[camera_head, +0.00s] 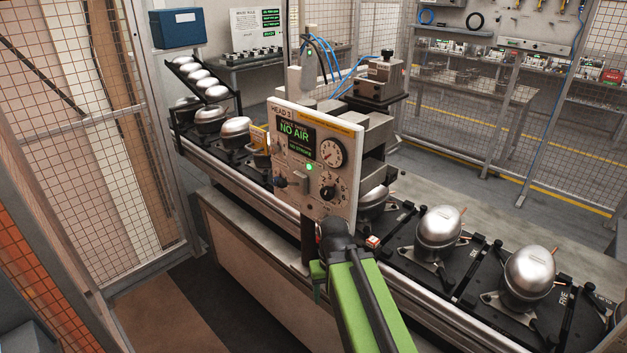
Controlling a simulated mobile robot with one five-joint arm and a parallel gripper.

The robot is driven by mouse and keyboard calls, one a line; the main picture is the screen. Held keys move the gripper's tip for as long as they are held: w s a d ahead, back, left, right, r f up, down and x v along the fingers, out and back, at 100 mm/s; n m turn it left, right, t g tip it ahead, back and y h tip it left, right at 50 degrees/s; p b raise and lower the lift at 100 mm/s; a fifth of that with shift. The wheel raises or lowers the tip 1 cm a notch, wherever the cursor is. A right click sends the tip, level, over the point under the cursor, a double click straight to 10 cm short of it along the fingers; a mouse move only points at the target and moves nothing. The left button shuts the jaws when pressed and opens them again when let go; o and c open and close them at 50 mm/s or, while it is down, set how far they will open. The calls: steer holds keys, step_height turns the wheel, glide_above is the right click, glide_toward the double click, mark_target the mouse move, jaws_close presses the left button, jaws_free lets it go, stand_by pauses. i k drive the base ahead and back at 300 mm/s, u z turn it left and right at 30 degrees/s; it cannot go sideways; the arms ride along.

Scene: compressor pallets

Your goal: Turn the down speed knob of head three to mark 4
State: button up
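The head 3 panel (315,205) faces me near the middle of the view, marked HEAD 3. Its display (295,133) reads NO AIR in green. A black knob (328,193) with a numbered dial sits low on the panel's right, under a round gauge (332,153). The number its pointer meets is too small to read surely. My green arm reaches up from the bottom, and its dark far end (336,235) appears just below the panel, under the knob. I cannot make out fingertips or whether anything is held.
A green lamp (309,167) and a grey lever or switch (293,181) are left of the knob. Silver compressors (440,228) stand on black pallets along the conveyor on both sides. A small red-and-white item (372,241) lies near my arm's end. Wire fencing stands left and behind.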

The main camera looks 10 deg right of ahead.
mark_target(273, 149)
steer(key=k, duration=1)
steer(key=u, duration=0.65)
steer(key=i, duration=1.3)
steer(key=u, duration=0.65)
